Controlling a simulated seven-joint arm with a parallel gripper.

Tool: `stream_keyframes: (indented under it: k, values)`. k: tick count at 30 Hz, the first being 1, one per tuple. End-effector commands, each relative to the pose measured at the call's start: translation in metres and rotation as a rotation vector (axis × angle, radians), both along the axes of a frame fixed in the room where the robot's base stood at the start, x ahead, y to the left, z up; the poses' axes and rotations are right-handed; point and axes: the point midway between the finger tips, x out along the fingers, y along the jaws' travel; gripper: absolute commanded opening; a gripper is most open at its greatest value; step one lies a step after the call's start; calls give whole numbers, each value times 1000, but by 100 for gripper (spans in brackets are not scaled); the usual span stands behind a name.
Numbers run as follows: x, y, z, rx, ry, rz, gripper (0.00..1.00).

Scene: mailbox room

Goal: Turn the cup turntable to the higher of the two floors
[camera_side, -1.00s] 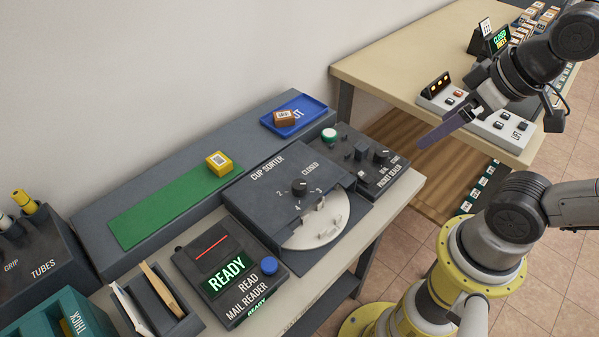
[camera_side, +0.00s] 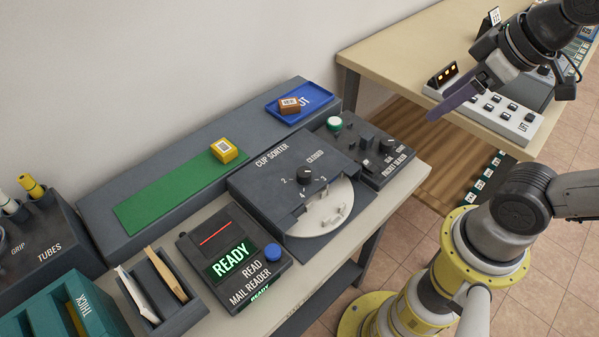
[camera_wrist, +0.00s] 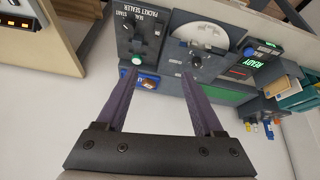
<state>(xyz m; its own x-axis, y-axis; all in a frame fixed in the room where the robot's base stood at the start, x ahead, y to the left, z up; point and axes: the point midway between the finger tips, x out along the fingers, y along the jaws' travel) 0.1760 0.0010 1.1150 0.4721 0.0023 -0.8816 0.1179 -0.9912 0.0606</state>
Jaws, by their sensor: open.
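The cup sorter (camera_side: 268,178) is a dark box on the bench, with a pale round turntable (camera_side: 322,212) partly showing at its front right. Small cup-like pieces stand on the turntable, too small to make out. A black knob (camera_side: 306,178) on its top has markings around it, including 2, 3, 4 and CLOSED. My gripper (camera_side: 452,100) is open and empty, high to the right of the sorter. In the wrist view, the two purple fingers of my gripper (camera_wrist: 150,78) are apart, and the turntable (camera_wrist: 197,27) lies beyond them near the top.
A packet sealer (camera_side: 375,150) stands right of the sorter, and a mail reader (camera_side: 235,258) with a lit READY sign stands left. Behind are a green strip (camera_side: 165,198), a yellow block (camera_side: 224,150) and a blue tray (camera_side: 322,98) holding a brown block. A beige table (camera_side: 400,55) is at right.

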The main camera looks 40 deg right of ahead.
Motion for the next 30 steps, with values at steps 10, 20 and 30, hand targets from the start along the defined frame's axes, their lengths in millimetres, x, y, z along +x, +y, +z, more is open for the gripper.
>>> stream_keyframes:
  k: [10, 20, 30]
  values:
    - [89, 36, 24, -87, 169, 304, 69]
    - [170, 106, -22, -141, 369, 558, 69]
    - [180, 140, -68, -162, 477, 636, 69]
